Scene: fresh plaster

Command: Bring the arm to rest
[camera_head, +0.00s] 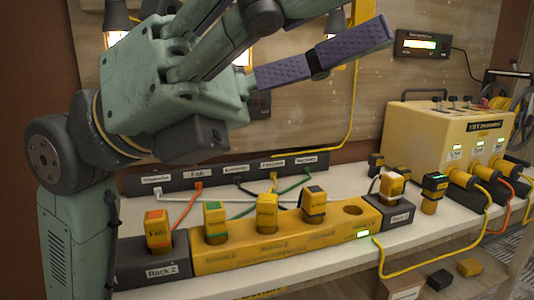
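My green-grey arm rises at the left and reaches across the upper left of the head view. My gripper (318,62), with purple textured fingers and a dark joint piece, is raised in front of the wooden back panel, above the workbench. I see nothing held in it, but the angle does not show whether the fingers are apart. The arm hides part of the panel and the bench's left side.
A yellow socket strip (285,247) with several plugs and one empty socket runs along the bench (345,180). Rack 2 (165,272) stands at its left end, another dark rack (398,216) at its right. A yellow power box (440,128) and a display (423,45) are at right.

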